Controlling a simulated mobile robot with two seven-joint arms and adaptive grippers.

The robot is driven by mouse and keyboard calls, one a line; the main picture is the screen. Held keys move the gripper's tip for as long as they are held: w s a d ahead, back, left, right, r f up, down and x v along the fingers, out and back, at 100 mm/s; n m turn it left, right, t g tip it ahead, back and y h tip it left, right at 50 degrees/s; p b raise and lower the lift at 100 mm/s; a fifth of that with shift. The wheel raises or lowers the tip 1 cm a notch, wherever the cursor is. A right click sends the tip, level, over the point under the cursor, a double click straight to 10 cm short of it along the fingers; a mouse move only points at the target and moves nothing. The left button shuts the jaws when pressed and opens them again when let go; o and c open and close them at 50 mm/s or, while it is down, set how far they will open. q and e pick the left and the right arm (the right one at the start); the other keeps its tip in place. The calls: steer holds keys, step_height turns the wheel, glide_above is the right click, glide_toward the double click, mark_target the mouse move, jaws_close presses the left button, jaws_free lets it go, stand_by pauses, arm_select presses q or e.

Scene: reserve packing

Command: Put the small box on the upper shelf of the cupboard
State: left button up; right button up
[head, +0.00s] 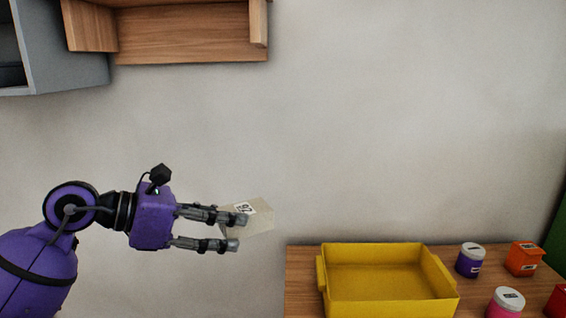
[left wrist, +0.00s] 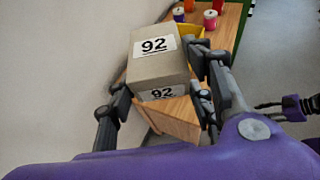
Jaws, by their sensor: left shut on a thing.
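The small box (head: 257,217) is pale grey-beige with a white label reading 92. My left gripper (head: 236,231) is shut on it and holds it in the air, left of the table and below the wall units. In the left wrist view the box (left wrist: 158,62) sits between the two fingers (left wrist: 160,100), with labels on two faces. At the top left of the head view are a wooden wall unit (head: 190,48) and a grey unit (head: 65,60) with a dark opening. Both are cut off, and I cannot tell which is the cupboard. My right gripper (left wrist: 270,110) shows small in the left wrist view.
A wooden table (head: 302,270) stands at the lower right. On it are a yellow tray (head: 385,307), a purple jar (head: 469,262), a pink jar (head: 504,304) and an orange container (head: 523,260). The wall space between the box and the wooden unit is clear.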

arm_select(q)
steer(key=s+a+f, duration=0.2)
steer(key=s+f, duration=0.1)
steer(key=f, duration=0.4)
steer(key=s+a+f+n+t+y, duration=0.1)
steer(key=s+a+f, duration=0.2)
steer(key=f, duration=0.5)
steer(key=shift+a+f, duration=0.2)
steer(key=shift+a, duration=0.05)
